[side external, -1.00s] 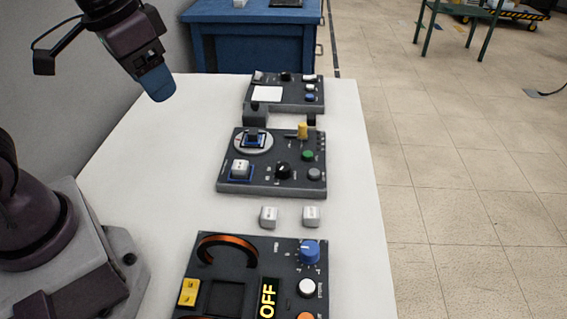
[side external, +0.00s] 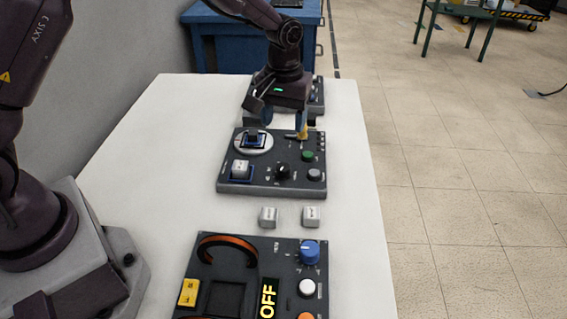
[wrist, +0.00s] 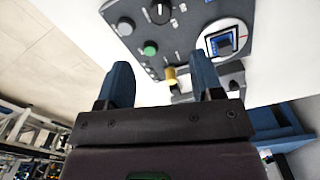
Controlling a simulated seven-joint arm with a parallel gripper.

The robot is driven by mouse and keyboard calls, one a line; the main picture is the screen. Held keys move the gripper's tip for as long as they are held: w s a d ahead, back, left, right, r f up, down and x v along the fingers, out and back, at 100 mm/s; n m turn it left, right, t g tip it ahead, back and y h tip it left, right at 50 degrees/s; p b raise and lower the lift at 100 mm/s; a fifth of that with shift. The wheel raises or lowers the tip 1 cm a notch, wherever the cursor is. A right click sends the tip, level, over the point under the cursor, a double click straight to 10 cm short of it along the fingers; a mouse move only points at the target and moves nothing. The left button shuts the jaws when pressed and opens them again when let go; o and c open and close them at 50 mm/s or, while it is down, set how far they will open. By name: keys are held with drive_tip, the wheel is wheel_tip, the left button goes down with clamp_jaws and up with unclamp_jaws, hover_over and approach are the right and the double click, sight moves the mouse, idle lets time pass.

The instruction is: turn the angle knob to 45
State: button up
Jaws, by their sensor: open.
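The middle panel (side external: 225,181) is dark and lies on the white table. It carries a black knob (side external: 283,172) with a pale pointer mark, which also shows at the top of the wrist view (wrist: 160,12). A blue knob (side external: 309,251) with marks around it sits on the near panel. The labels are too small to tell which knob is the angle one. My gripper (wrist: 163,72) is open, with blue fingers, above the far edge of the middle panel. The yellow lever (wrist: 170,78) appears between its fingers in the wrist view; I see no grip on it.
The middle panel also has a green button (side external: 308,156), a grey button (side external: 315,174) and a round disc (side external: 240,145). Two white cubes (side external: 268,216) lie between the panels. A far panel is mostly hidden behind my gripper.

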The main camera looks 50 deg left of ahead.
sight(283, 166)
wheel_tip(283, 166, down, 12)
drive_tip(key=shift+f, duration=0.2)
idle(0.4)
drive_tip(key=c, duration=0.9)
